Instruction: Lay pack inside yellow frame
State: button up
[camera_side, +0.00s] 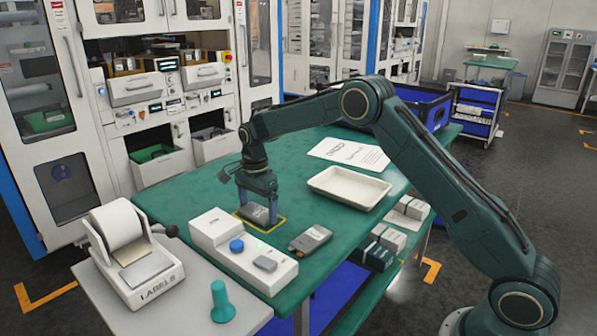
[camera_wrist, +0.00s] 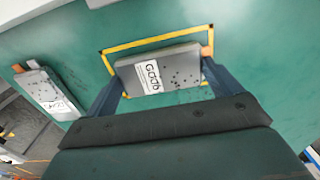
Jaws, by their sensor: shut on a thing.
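A grey pack (camera_wrist: 172,73) with a white label and dark specks is between my gripper's fingers in the wrist view; it also shows in the side view (camera_side: 258,214). My gripper (camera_side: 258,208) points down and is shut on this pack; its fingers also show in the wrist view (camera_wrist: 160,88). The yellow frame (camera_wrist: 140,45) is a thin outline on the green table. The pack is over the frame's area, covering part of its near side; I cannot tell whether it touches the table. A second grey pack (camera_side: 310,238) lies outside the frame, also in the wrist view (camera_wrist: 47,94).
A white device with a blue button (camera_side: 225,247) stands close in front of the frame. A shallow white tray (camera_side: 349,187) and a paper sheet (camera_side: 350,153) lie farther right on the green table (camera_side: 190,200). A label printer (camera_side: 130,255) stands on a grey side table.

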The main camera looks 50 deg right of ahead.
aim_at(258, 210)
jog(key=shift+f, duration=0.1)
jog(key=o, duration=0.7)
jog(key=shift+o, duration=0.2)
notch_tip(258, 210, up, 12)
dwell(0.5)
jog(key=shift+r, duration=0.2)
